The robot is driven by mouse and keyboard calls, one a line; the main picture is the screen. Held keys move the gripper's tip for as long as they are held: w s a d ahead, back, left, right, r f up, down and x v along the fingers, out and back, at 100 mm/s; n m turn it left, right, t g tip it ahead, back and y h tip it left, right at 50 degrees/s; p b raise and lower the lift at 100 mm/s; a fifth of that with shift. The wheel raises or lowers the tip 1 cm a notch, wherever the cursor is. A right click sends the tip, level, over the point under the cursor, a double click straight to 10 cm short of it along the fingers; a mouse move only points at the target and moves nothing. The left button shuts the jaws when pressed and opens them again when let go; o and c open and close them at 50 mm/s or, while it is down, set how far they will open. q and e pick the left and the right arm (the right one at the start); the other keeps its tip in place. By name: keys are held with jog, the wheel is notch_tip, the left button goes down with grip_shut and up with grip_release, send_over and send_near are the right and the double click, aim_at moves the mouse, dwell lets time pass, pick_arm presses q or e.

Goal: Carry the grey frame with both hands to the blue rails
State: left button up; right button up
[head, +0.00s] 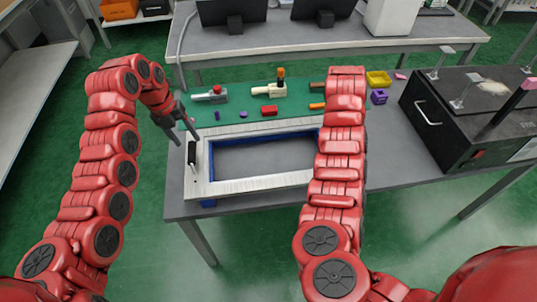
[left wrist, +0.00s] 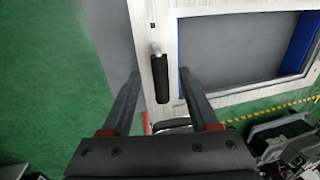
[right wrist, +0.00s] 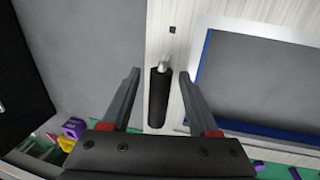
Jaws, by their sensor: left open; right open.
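My left gripper (head: 187,141) is open just above this handle; in the left wrist view the handle (left wrist: 163,82) appears between the fingers (left wrist: 158,72). In the right wrist view another black handle (right wrist: 157,98) appears between the open fingers of my right gripper (right wrist: 158,75). Neither gripper visibly touches its handle. My right arm hides the frame's right end in the head view.
A green mat (head: 240,98) with several small parts lies behind the frame. A black box (head: 470,120) with a handle stands at the table's right. A second desk with monitors stands behind.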

pick_arm(q)
notch_tip(320, 180, up, 7)
jog(key=a, duration=0.1)
jog(key=shift+a+f, duration=0.15)
jog(key=shift+f, duration=0.05)
pick_arm(e)
notch_tip(320, 180, up, 12)
jog(key=a, duration=0.2)
jog(key=shift+a, duration=0.2)
pick_arm(q)
jog(key=shift+s, duration=0.1)
pick_arm(e)
jog(key=shift+s+f, duration=0.1)
